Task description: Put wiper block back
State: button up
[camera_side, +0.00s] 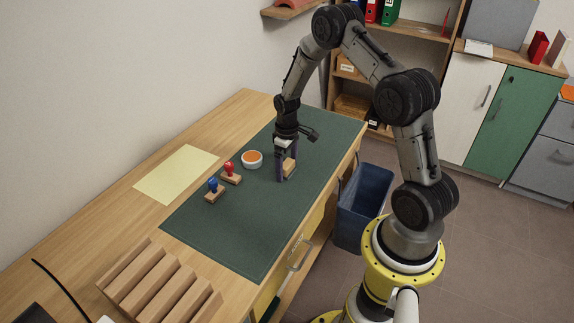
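A small wooden block (290,168), which looks like the wiper block, is on the dark green desk mat (240,222) toward its right side. My gripper (286,168) points down at it, with its dark fingers low around or beside the block. One finger hides part of the block's left side. From this angle I cannot tell whether the fingers press on the block or whether it touches the mat.
A white round dish with orange inside (252,159), a red-handled stamp (230,173) and a blue-handled stamp (214,190) stand left of my gripper. A slatted wooden rack (160,283) is at the front left. Yellow paper (177,174) lies left; a dark bin (364,205) stands right.

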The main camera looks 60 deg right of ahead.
aim_at(287, 163)
jog(key=s+a+r+t, duration=0.1)
jog(key=a+r, duration=0.2)
jog(key=r, duration=0.8)
jog(key=s+a+r, duration=0.1)
jog(key=a+r, duration=0.2)
jog(key=r, duration=0.7)
jog(key=s+a+r+t, duration=0.2)
jog(key=s+a+r, duration=0.2)
jog(key=s, duration=0.6)
jog(key=s+a+r+t, duration=0.2)
jog(key=s+a+r, duration=0.3)
jog(key=s+a, duration=0.4)
jog(key=shift+s+a+r+t, duration=0.15)
jog(key=shift+s+r+t, duration=0.15)
jog(key=shift+s, duration=0.35)
